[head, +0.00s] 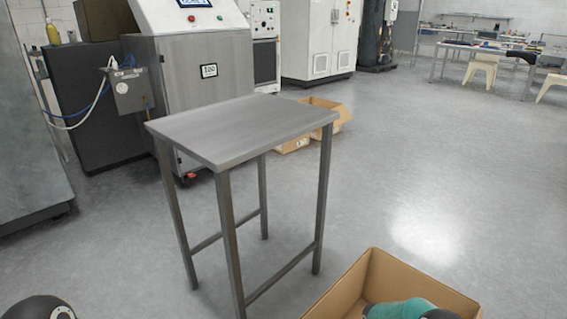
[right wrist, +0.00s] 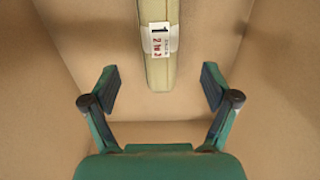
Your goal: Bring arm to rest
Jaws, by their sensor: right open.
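My right gripper (right wrist: 161,88) is open in the right wrist view, with its two dark fingertips spread apart and nothing between them. It is inside the cardboard box (head: 346,291), whose brown walls fill the right wrist view. A long pale beige bar-shaped object (right wrist: 160,75) with a white printed label lies in the box ahead of the fingertips, and I see no contact with it. In the head view, a green and dark part of my right arm shows in the box. My left gripper is not in view.
A grey metal table (head: 240,130) with a bare top stands left of the box. Behind it are a steel cabinet machine (head: 205,90) and another open cardboard box (head: 322,110). Grey floor (head: 440,160) is clear to the right. Work tables stand far back.

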